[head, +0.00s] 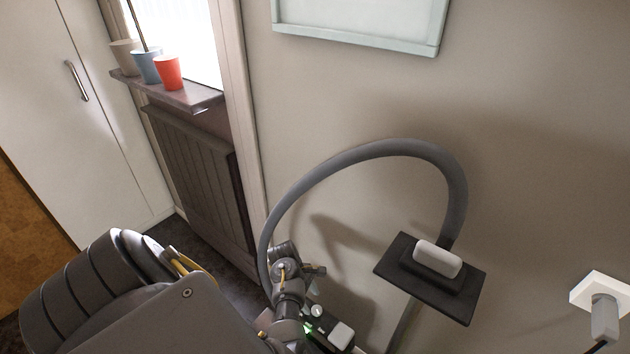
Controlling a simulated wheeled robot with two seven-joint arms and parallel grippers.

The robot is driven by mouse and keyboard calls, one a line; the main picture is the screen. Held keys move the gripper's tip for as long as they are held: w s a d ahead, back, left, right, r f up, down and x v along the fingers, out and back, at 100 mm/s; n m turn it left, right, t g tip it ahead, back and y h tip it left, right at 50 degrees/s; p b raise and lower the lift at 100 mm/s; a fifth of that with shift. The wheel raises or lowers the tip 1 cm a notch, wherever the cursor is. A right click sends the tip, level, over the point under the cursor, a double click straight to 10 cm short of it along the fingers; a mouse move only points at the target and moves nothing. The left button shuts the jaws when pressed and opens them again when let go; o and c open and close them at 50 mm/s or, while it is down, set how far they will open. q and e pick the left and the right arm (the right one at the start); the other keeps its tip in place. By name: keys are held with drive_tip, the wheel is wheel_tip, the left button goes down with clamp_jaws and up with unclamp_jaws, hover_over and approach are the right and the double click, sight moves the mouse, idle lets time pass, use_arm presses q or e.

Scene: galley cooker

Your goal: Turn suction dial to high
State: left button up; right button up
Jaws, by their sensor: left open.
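The suction unit is a dark box (328,322) at the bottom centre, partly hidden behind my left arm. On its top are a small round pale knob (317,311), which looks like the dial, a green light (308,329) and a white rounded block (341,335). I cannot read the dial's setting. My left gripper (316,281) is above and slightly left of the knob in the picture, open and apparently empty. I cannot tell whether it touches the unit. My right gripper is out of view.
A thick grey hose (385,150) arches beside my left gripper to a dark plate (390,262) with a pale block (437,259). A wall socket with a plug (603,312) is at right. Cups (168,72) stand on a sill (200,97) above a dark radiator (195,165).

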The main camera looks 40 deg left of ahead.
sight(316, 309)
use_arm(q)
drive_tip(key=shift+x, duration=2.25)
drive_tip(key=shift+r, duration=0.1)
drive_tip(key=c, duration=1)
